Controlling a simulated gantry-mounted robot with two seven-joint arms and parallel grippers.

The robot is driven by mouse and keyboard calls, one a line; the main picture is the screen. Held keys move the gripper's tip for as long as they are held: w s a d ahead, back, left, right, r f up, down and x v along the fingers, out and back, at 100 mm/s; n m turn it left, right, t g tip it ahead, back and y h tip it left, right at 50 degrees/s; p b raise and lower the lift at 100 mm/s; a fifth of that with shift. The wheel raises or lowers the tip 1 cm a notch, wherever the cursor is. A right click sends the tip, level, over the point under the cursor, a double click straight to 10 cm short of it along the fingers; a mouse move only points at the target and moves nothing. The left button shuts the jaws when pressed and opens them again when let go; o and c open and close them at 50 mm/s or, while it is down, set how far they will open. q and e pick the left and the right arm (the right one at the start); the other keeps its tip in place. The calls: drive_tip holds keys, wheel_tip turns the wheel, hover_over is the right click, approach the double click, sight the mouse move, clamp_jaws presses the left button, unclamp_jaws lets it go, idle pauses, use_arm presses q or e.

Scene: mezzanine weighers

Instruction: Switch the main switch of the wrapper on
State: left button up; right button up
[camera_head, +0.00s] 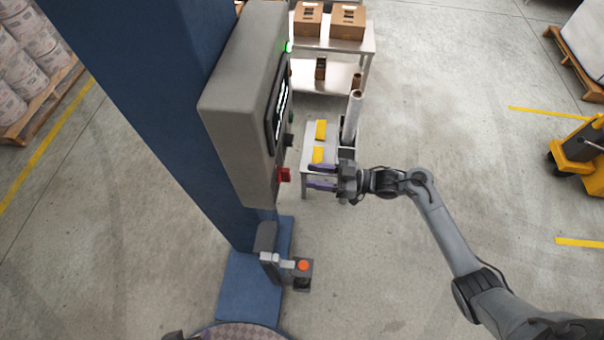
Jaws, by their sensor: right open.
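The wrapper's grey control box (232,112) is fixed to a blue column (130,70). A red switch (285,174), apparently the main switch, sticks out low on the box's right-hand face. Its exact turn position is too small to read. My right gripper (310,177) is open, with its purple fingers one above the other and pointing left at the red switch. A small gap shows between the fingertips and the switch, and nothing is held. A dark piece with a bit of purple at the bottom edge seems to be my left gripper (175,336), mostly cut off.
A dark knob (288,140) and a lit panel are above the red switch, with a green lamp (288,47) at the top. Below is a red-orange button (303,265) on a small post. A small table (318,138) with yellow items stands behind my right gripper.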

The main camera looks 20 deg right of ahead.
drive_tip(key=v, duration=0.4)
drive_tip(key=shift+s+d, duration=0.15)
drive_tip(key=shift+d, duration=0.2)
drive_tip(key=shift+f, duration=0.1)
